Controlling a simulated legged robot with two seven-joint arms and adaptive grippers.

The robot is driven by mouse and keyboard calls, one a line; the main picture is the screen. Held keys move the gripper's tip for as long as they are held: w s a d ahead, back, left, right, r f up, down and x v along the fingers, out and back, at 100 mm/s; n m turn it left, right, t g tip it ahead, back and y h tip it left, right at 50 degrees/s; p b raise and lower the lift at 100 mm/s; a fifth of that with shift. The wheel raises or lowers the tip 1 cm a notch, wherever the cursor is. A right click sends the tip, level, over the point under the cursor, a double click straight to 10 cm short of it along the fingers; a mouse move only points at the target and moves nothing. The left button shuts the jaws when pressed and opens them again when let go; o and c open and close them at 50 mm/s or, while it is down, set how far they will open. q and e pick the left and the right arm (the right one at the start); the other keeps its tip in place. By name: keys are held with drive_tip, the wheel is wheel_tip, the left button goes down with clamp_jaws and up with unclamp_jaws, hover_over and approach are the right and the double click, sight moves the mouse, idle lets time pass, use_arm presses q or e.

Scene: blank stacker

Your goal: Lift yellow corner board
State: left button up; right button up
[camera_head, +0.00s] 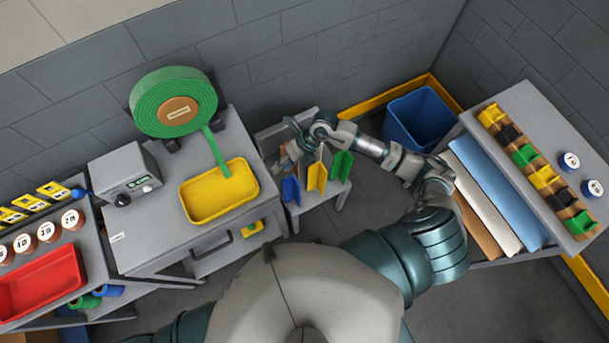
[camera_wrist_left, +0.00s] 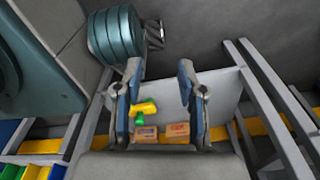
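The yellow corner board (camera_head: 317,177) stands on a small grey stand, between a blue corner board (camera_head: 291,189) and a green corner board (camera_head: 341,164). My right gripper (camera_head: 286,143) is above the back left of this stand, apart from the yellow board in the picture. Its fingers look spread, with nothing seen between them. My left gripper is outside the head view. In the left wrist view my left gripper (camera_wrist_left: 160,88) is open and empty, its two fingers wide apart. Yellow and green pieces (camera_wrist_left: 143,108) lie below it.
A yellow tray (camera_head: 220,216) and green tape roll (camera_head: 174,102) are on the cabinet left of the stand. A blue bin (camera_head: 420,118) stands behind right. Boards and a rack of coloured corners (camera_head: 544,178) fill the right. Small brown boxes (camera_wrist_left: 177,130) show in the wrist view.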

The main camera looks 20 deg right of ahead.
drive_tip(key=w+d+f+m+h, duration=0.1)
drive_tip(key=w+d+f+h, duration=0.15)
drive_tip(key=d+h, duration=0.9)
drive_tip(key=y, duration=0.4)
hover_over(322, 167)
drive_tip(key=shift+g, duration=0.3)
wheel_tip(322, 167, down, 10)
drive_tip(key=shift+w+f, duration=0.1)
drive_tip(key=f, duration=0.4)
drive_tip(key=f+b, duration=0.1)
drive_tip(key=f, duration=0.1)
drive_tip(key=shift+d+f, duration=0.1)
drive_tip(key=shift+d, duration=0.2)
drive_tip(key=shift+a+f, duration=0.1)
drive_tip(key=shift+f, duration=0.2)
use_arm(q)
drive_tip(key=shift+s+f, duration=0.8)
drive_tip(key=shift+f, duration=0.15)
use_arm(e)
drive_tip(key=shift+a, duration=0.1)
drive_tip(key=shift+c, duration=0.2)
drive_tip(key=c, duration=0.4)
clamp_jaws()
use_arm(q)
drive_tip(key=shift+s+a+f, duration=0.1)
drive_tip(key=shift+s+a, duration=0.05)
drive_tip(key=shift+s, duration=0.1)
